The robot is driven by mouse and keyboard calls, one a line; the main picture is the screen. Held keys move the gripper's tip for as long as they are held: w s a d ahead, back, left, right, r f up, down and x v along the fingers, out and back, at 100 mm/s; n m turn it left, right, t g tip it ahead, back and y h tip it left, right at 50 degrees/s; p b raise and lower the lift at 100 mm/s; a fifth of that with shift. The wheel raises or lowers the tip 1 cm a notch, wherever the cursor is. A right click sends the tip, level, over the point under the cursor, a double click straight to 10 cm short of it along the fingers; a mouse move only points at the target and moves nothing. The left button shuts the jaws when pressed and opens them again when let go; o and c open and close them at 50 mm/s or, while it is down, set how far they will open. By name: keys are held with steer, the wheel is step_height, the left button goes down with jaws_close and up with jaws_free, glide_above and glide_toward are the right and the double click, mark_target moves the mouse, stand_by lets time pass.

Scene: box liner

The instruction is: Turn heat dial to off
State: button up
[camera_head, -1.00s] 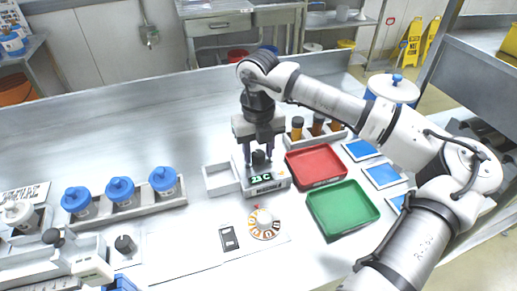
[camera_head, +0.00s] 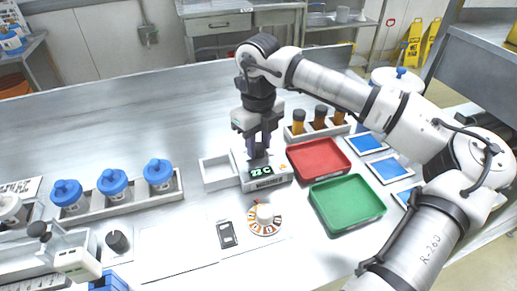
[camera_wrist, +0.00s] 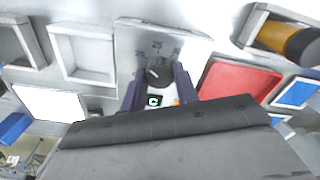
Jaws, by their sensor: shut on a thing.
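The heat unit is a white box (camera_head: 270,183) with a green-lit display reading about 22C (camera_head: 259,171). Its black heat dial (camera_wrist: 158,72) stands on the grey top plate, with scale marks around it in the wrist view. My gripper (camera_head: 258,150) points straight down over the box and is shut on the dial, with one dark finger on each side of it. In the head view the fingers mostly hide the dial. In the wrist view the display sits just below the dial, and my gripper's body covers the lower part.
A white open tray (camera_head: 221,184) adjoins the box on the left. A red tray (camera_head: 341,149) and a green tray (camera_head: 324,221) lie to the right. Amber bottles stand in a rack (camera_head: 293,139) behind. A round white dial (camera_head: 264,214) is in front.

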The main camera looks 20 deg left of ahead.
mark_target(258, 146)
steer(key=n+b, duration=0.2)
steer(key=n, duration=0.1)
steer(key=shift+f+n, duration=0.1)
steer(key=shift+n, duration=0.3)
steer(key=shift+n+b, duration=0.6)
steer(key=shift+n, duration=1.4)
steer(key=o, duration=1)
steer(key=shift+r, duration=0.2)
step_height(258, 146, up, 14)
steer(key=shift+f+b, duration=0.15)
steer(key=shift+b, duration=0.2)
